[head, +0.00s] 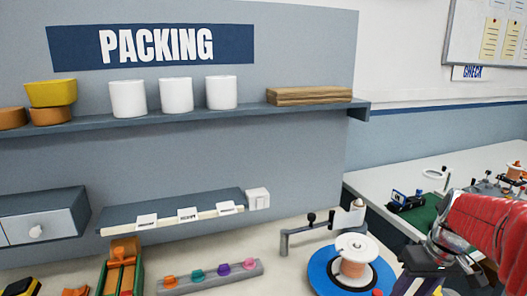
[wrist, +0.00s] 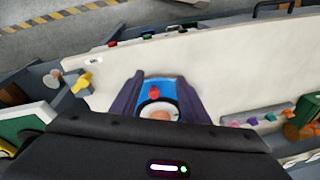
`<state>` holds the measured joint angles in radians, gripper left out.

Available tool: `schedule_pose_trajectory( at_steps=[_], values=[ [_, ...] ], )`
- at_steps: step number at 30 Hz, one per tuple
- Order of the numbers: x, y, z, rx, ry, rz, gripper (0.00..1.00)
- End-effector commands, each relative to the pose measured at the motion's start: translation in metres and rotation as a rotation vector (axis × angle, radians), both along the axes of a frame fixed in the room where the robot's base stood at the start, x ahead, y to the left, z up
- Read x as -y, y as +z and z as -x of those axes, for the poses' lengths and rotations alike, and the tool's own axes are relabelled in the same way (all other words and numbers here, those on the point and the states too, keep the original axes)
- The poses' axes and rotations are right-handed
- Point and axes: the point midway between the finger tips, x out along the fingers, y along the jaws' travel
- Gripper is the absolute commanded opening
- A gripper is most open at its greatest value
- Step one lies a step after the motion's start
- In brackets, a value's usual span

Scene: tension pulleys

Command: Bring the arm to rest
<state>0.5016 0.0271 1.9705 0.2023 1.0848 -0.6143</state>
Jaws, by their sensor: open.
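My gripper (wrist: 160,78) is open in the wrist view, with its two dark fingers apart and nothing held between them. Beyond the fingers lies a blue round base (wrist: 172,82) with a spool on it, partly hidden by my gripper body. In the head view my red-sleeved arm comes in from the right, and the dark gripper body hangs low at the lower right, its fingertips cut off by the bottom edge. The copper-wound spool (head: 354,269) stands upright on the blue base (head: 322,279), left of my gripper.
A grey crank bracket (head: 298,240) stands behind the spool. A strip with several coloured knobs (head: 210,277) lies to its left. A shelf (head: 200,118) with white cups crosses the back panel. A second bench (head: 395,180) stands at right. Pale bench top is clear in the wrist view (wrist: 245,75).

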Motion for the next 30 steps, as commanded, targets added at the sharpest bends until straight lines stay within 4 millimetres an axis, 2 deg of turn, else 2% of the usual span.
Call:
schedule_pose_trajectory(
  at_steps=[3, 16, 30],
  values=[
    [-0.019, 0.004, 0.014, 0.005, -0.071, 0.024, 0.41],
    [-0.075, 0.013, 0.061, 0.071, -0.241, 0.084, 0.41],
    [-0.128, 0.019, 0.11, 0.195, -0.221, 0.119, 0.41]
  ],
)
